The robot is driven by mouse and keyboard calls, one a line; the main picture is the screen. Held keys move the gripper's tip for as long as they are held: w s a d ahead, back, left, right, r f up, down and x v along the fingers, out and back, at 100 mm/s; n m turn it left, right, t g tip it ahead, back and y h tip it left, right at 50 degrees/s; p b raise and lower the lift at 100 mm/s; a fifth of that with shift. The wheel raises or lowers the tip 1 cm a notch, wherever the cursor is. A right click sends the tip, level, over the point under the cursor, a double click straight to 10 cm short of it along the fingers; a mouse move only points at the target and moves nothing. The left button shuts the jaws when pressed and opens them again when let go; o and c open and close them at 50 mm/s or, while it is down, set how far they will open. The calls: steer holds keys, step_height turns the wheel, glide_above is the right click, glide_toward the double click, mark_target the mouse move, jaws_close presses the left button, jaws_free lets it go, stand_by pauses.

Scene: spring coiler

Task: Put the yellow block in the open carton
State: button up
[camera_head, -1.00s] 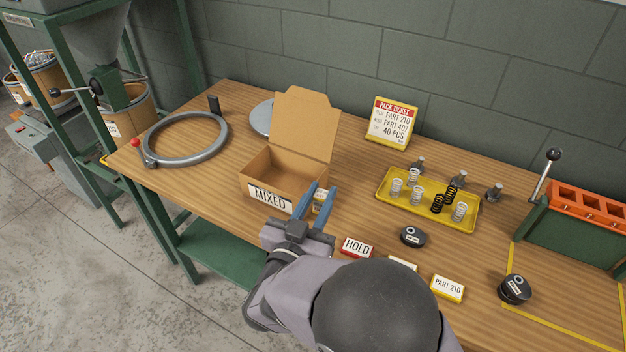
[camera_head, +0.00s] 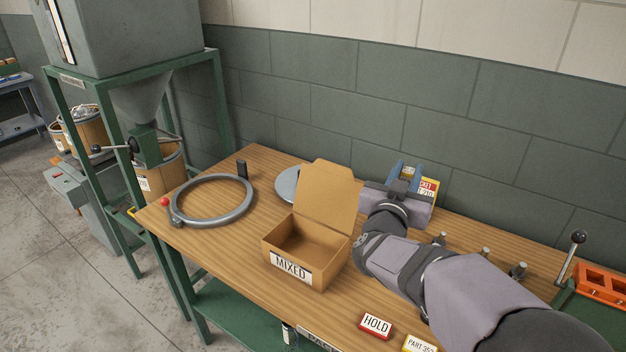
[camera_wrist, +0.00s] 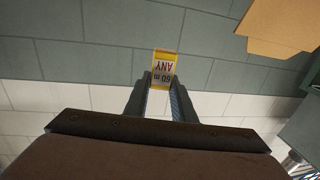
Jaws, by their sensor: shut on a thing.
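The yellow block (camera_wrist: 162,68), with a printed label, is between my fingertips in the wrist view. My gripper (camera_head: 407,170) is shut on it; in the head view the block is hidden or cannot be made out. The open carton (camera_head: 291,268), brown and marked MIXED, stands on the bench with its lid raised at the back. The part of its inside that I see looks empty. My gripper is to the right of the raised lid, held above the bench. Brown card (camera_wrist: 280,25), apparently the lid, shows at the wrist view's upper right.
The pack ticket stand (camera_head: 430,186) is partly covered by my gripper. A HOLD sign (camera_head: 376,325) lies near the front edge. Several metal posts (camera_head: 485,254) stand at right.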

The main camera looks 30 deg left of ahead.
steer(key=s+a+r+n+g+y, duration=0.1)
steer(key=a+r+n+y, duration=0.1)
steer(key=a+n+y, duration=0.3)
steer(key=s+a+r+g+y, duration=0.1)
steer(key=a+r+g+y, duration=0.1)
steer(key=a, duration=0.5)
steer(key=s+a+f+n+g+y+p, duration=0.2)
steer(key=a+f+y, duration=0.1)
steer(key=f, duration=1.2)
steer(key=shift+a+p, duration=0.35)
steer(key=shift+a, duration=0.3)
steer(key=shift+s+f+b, duration=0.1)
steer(key=shift+f+b, duration=0.55)
steer(key=shift+b, duration=0.15)
steer(key=o, duration=0.8)
